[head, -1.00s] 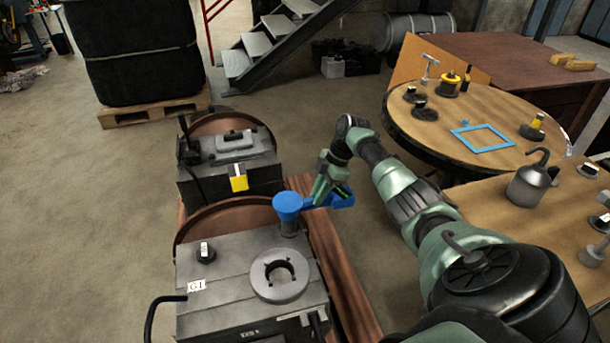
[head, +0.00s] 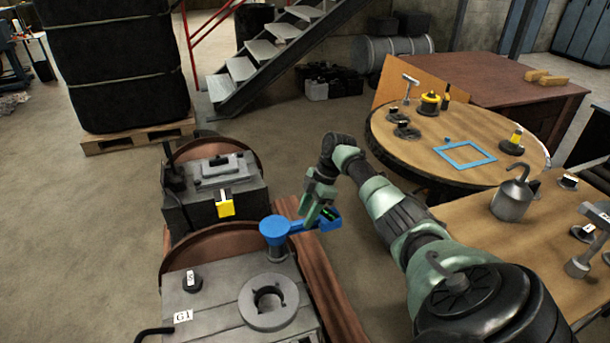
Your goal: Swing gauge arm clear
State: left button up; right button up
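The blue gauge arm (head: 297,226) has a round head on a short post at the right rear corner of the grey machine block marked G1 (head: 215,295). It points right, past the block's edge, and ends in a blue box-like piece (head: 331,221). My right gripper (head: 319,217) is at that outer end, pointing down. Its fingers are partly hidden by the blue piece and small, so I cannot tell whether they are shut on it. The grey ring (head: 268,301) on the block's top is uncovered. My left gripper is not in view.
A second grey block with a yellow tag (head: 225,205) stands behind. A round table (head: 465,125) with a blue frame (head: 465,155) and small parts is at right. A hooked grey weight (head: 512,198) stands on the nearer table. Floor left is clear.

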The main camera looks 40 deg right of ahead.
jog(key=v, duration=0.6)
jog(key=shift+r, duration=0.2)
